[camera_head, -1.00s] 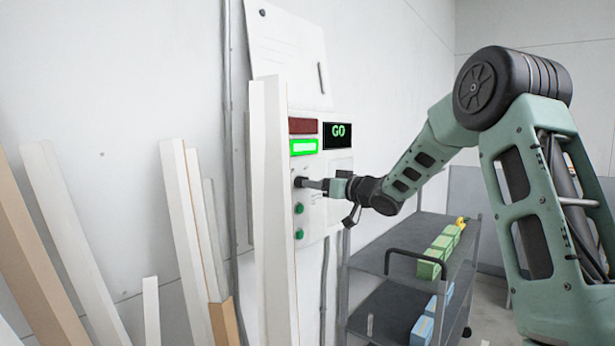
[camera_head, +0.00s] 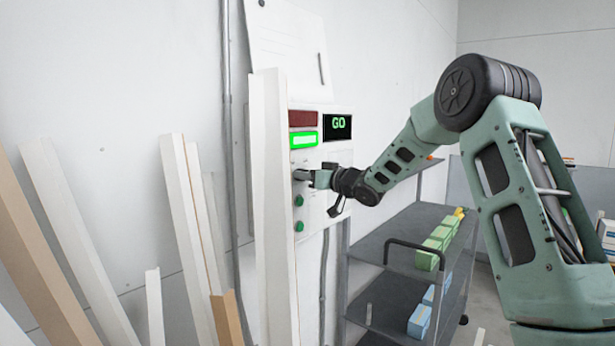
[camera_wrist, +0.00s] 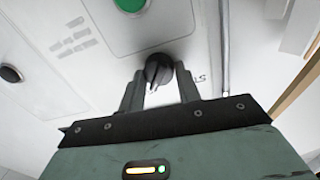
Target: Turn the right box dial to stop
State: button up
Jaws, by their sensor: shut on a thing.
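The control box (camera_head: 310,211) hangs on the white wall. Its display (camera_head: 338,124) reads GO in green, the green lamp bar (camera_head: 304,140) is lit and the red bar (camera_head: 303,118) above it is dark. The black dial (camera_wrist: 158,70) is between the fingers of my gripper (camera_wrist: 158,82) in the wrist view, and my gripper is shut on it. In the head view my gripper (camera_head: 302,175) reaches the box from the right and hides most of the dial. Part of a printed label shows beside the right finger in the wrist view.
Two green buttons (camera_head: 299,213) sit below the dial. Tall white boards (camera_head: 272,190) lean close in front of the box's left side. A grey cart (camera_head: 390,240) with green boxes (camera_head: 436,240) and blue boxes (camera_head: 420,320) stands at right, below my arm.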

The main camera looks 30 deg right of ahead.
jog(key=shift+f+b, duration=0.1)
jog(key=shift+b, duration=0.2)
jog(key=n+b, duration=0.2)
jog(key=b, duration=0.1)
jog(key=shift+f+n+b, duration=0.2)
jog(key=shift+n+b, duration=0.1)
jog(key=n+b, duration=1)
jog(key=b, duration=0.1)
jog(key=shift+a+f+y, duration=0.1)
jog(key=shift+y, duration=0.3)
jog(key=shift+n+b, duration=1.4)
jog(key=shift+n, duration=0.5)
jog(key=o, duration=1)
jog(key=shift+r, duration=0.2)
jog(key=shift+s, duration=0.1)
